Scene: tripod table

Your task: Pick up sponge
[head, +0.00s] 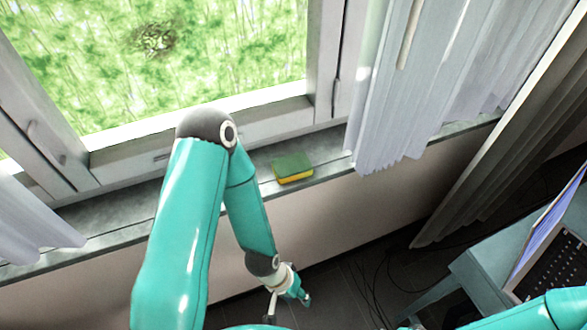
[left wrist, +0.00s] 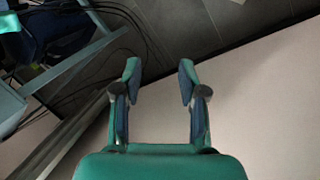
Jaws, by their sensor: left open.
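The sponge (head: 292,167), green on top and yellow below, lies on the grey window sill in the middle of the head view. My left gripper (head: 288,306) is low in the head view, below and well apart from the sponge, in front of the wall under the sill. In the left wrist view my left gripper (left wrist: 160,72) shows two spread fingers with nothing between them. The sponge is not in the left wrist view. My right gripper is out of view.
The sill (head: 335,164) runs under a closed window (head: 200,60), with curtains (head: 420,90) hanging at both sides. A table (head: 470,285) with a laptop (head: 550,250) stands at the right. Cables (head: 375,285) lie on the dark floor.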

